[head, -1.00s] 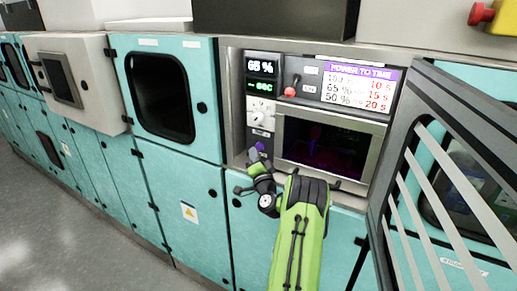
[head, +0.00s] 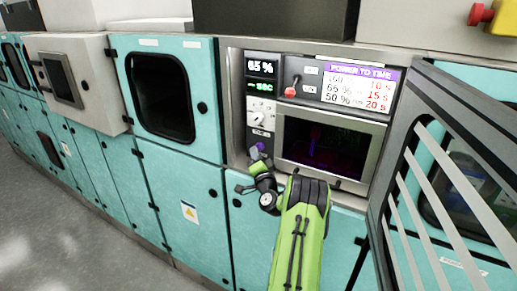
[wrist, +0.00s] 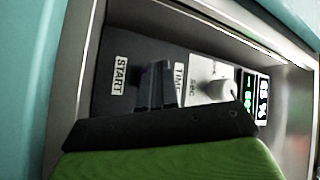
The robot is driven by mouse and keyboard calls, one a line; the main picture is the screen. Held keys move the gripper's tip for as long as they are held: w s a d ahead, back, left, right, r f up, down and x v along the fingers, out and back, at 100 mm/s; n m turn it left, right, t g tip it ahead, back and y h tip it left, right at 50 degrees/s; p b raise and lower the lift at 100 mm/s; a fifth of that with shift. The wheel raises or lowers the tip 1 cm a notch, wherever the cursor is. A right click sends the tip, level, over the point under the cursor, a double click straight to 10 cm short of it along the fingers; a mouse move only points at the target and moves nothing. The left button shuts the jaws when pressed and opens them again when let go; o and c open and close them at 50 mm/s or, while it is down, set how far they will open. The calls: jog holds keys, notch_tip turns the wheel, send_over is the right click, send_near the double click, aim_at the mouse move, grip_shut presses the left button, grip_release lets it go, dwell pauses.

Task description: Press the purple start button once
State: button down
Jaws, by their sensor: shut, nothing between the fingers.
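The purple start button (head: 260,146) sits low on the dark control strip left of the machine's window, under the white dial. In the head view my gripper (head: 254,154) is shut and empty, its tips right at the button and partly covering it. In the wrist view the shut fingers (wrist: 156,80) reach the panel between the START label (wrist: 120,75) and the TIME label (wrist: 180,83). The button is mostly hidden behind them there, with a faint purple tint at their edge. I cannot tell whether the tips touch it or whether it is pushed in.
The white time dial (head: 260,118) and its knob (wrist: 215,91) are close beside the fingers. A red-knobbed lever (head: 291,91) is above the window. The display (head: 261,67) reads 65 %. An open slatted door (head: 440,180) stands to the right of my arm.

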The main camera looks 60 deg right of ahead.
jog(key=shift+s+d+f, duration=0.1)
jog(key=shift+s+d, duration=0.1)
jog(key=shift+d, duration=0.55)
dwell(1.1)
jog(key=shift+a+f+b, duration=0.25)
jog(key=shift+f+b, duration=0.35)
jog(key=shift+b, duration=0.05)
jog(key=shift+a+f, duration=0.1)
jog(key=shift+a, duration=0.35)
jog(key=shift+b, duration=0.3)
jog(key=shift+a+b, duration=1.1)
jog(key=shift+s+a+r+b, duration=0.1)
jog(key=shift+a+r+b, duration=0.05)
jog(key=shift+a+b, duration=0.4)
jog(key=shift+a+r+b, duration=0.1)
jog(key=shift+a+b, duration=0.25)
jog(key=shift+a, duration=0.35)
jog(key=shift+a+r, duration=0.1)
jog(key=shift+r, duration=0.05)
